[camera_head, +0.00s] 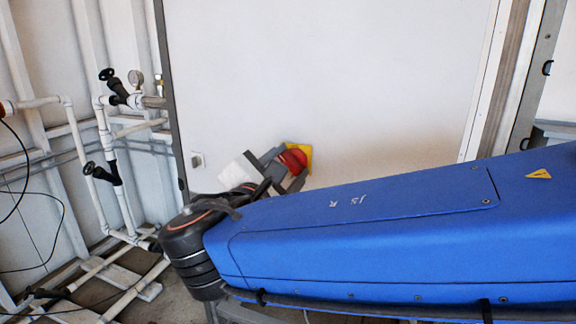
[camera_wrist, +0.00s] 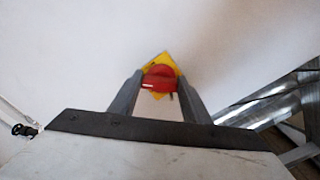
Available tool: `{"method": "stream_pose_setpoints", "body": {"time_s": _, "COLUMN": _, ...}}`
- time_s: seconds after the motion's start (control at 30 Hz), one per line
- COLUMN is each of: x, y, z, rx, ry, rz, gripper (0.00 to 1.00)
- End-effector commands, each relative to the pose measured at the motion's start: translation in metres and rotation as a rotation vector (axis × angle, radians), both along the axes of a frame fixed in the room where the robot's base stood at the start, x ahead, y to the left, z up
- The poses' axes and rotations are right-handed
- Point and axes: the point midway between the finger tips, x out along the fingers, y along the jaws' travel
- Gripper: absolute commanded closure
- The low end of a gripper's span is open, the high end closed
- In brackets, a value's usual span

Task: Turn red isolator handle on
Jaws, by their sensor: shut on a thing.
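The red isolator handle (camera_wrist: 160,78) sits on a yellow plate (camera_wrist: 152,63) fixed to the white wall panel. In the wrist view the plate is tilted like a diamond and the handle's grip lies about level across the picture. My gripper (camera_wrist: 158,84) has one grey finger on each side of the handle and is shut on it. In the head view the handle (camera_head: 293,160) and the yellow plate (camera_head: 302,151) show just beyond my gripper (camera_head: 285,170); part of both is hidden by the fingers.
The white panel (camera_head: 330,70) above the handle is clear. A door frame edge (camera_head: 500,80) stands at the right.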

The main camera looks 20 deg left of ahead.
Motion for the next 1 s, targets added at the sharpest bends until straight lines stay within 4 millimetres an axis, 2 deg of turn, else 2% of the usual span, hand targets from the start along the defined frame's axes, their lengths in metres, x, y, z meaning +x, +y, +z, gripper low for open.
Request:
{"method": "stream_pose_setpoints", "body": {"time_s": 0.33, "x": -0.0001, "y": -0.0009, "z": -0.0006, "rx": 0.130, "ry": -0.009, "rz": -0.001, "gripper": 0.79}}
{"method": "stream_pose_setpoints", "body": {"time_s": 0.87, "x": 0.0000, "y": -0.0010, "z": -0.0007, "rx": 0.150, "ry": -0.011, "rz": -0.001, "gripper": 0.79}}
{"method": "stream_pose_setpoints", "body": {"time_s": 0.9, "x": 0.0000, "y": -0.0010, "z": -0.0007, "rx": 0.150, "ry": -0.011, "rz": -0.001, "gripper": 0.47}}
{"method": "stream_pose_setpoints", "body": {"time_s": 0.93, "x": 0.0000, "y": -0.0010, "z": -0.0007, "rx": 0.150, "ry": -0.011, "rz": -0.001, "gripper": 0.40}}
{"method": "stream_pose_setpoints", "body": {"time_s": 1.0, "x": 0.0000, "y": -0.0009, "z": -0.0006, "rx": 0.150, "ry": -0.011, "rz": -0.001, "gripper": 0.38}}
